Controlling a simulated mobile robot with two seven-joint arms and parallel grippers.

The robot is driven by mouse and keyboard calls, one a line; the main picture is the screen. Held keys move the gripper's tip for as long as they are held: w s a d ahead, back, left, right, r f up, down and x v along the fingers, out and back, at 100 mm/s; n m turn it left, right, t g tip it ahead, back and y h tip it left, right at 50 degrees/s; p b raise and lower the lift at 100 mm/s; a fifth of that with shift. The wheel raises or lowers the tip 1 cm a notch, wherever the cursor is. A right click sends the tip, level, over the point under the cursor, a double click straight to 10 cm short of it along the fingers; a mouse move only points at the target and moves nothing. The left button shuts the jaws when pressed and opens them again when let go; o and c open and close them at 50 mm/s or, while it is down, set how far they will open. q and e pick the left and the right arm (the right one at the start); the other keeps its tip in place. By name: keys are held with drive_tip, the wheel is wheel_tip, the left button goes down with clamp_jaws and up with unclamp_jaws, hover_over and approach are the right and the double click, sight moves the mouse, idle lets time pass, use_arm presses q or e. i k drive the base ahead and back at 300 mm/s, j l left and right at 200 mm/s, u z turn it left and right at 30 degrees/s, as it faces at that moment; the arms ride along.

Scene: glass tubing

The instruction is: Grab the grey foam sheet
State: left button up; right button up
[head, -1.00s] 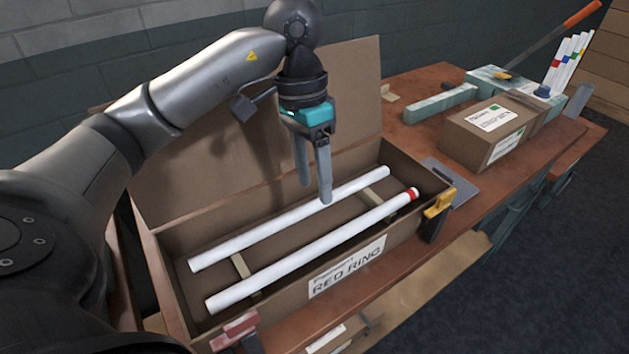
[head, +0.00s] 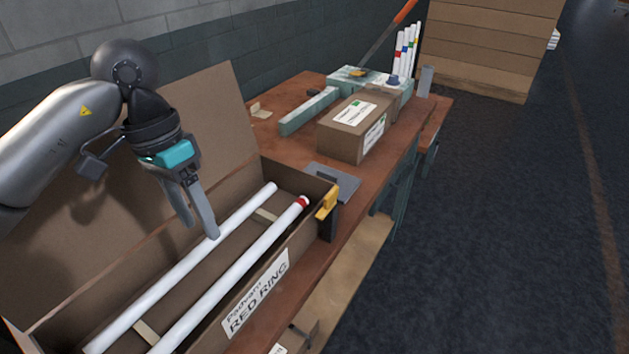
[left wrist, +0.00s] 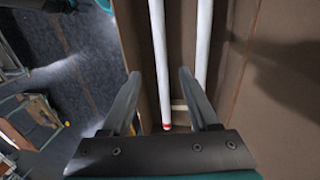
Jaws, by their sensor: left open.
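A thin flat grey sheet (head: 334,182), which looks like the grey foam sheet, lies on the wooden bench just beyond the far right end of the open cardboard box. It is partly hidden by the box's corner. My left gripper (head: 199,228) is open and empty, pointing down over the open box, to the left of the sheet and apart from it. In the left wrist view its two fingers (left wrist: 158,78) are spread with nothing between them, above the box and tubes.
The open box (head: 325,191) holds two white tubes (head: 235,225), one with a red ring (head: 303,202). A closed carton (head: 352,128) stands just beyond the sheet. A long pale green block (head: 308,110) lies behind.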

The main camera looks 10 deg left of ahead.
sight(347, 183)
drive_tip(key=i+l, duration=0.75)
drive_tip(key=i, duration=0.15)
